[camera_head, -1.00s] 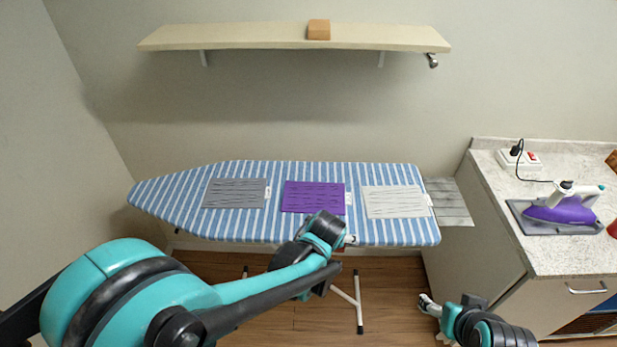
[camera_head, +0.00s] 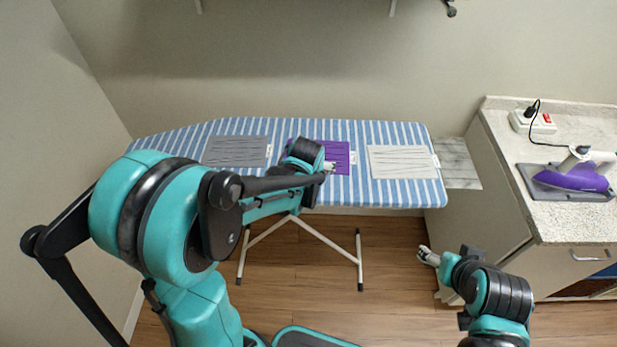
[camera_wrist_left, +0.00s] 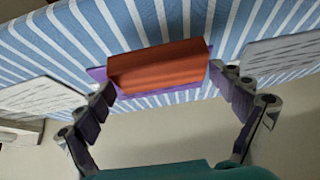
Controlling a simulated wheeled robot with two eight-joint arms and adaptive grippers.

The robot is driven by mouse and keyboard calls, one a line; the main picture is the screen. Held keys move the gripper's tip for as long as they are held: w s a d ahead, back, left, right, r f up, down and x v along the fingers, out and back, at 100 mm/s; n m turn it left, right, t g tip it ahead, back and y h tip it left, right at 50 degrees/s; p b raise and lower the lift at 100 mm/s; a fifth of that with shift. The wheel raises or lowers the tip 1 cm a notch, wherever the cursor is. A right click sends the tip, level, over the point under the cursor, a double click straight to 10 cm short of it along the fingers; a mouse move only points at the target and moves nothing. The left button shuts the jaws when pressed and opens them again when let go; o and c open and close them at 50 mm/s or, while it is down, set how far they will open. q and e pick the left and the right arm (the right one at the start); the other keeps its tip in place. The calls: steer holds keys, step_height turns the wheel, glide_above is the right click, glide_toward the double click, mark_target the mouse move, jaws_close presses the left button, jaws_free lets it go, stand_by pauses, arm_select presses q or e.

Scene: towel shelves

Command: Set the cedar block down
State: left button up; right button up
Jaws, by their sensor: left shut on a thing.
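The block is hidden in the head view. My right gripper (camera_head: 428,256) is low at the right, in front of the counter; its jaws are too small to read.
The blue-striped ironing board (camera_head: 195,185) also carries a grey towel (camera_head: 236,151) on the left and a white towel (camera_head: 402,162) on the right. The counter (camera_head: 570,225) at the right holds a purple iron (camera_head: 575,176) and a power strip (camera_head: 533,121).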

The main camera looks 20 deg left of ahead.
arm_select(q)
step_height(320, 180, down, 4)
steer(key=shift+r+b, duration=0.1)
steer(key=shift+b, duration=0.6)
steer(key=o, duration=0.9)
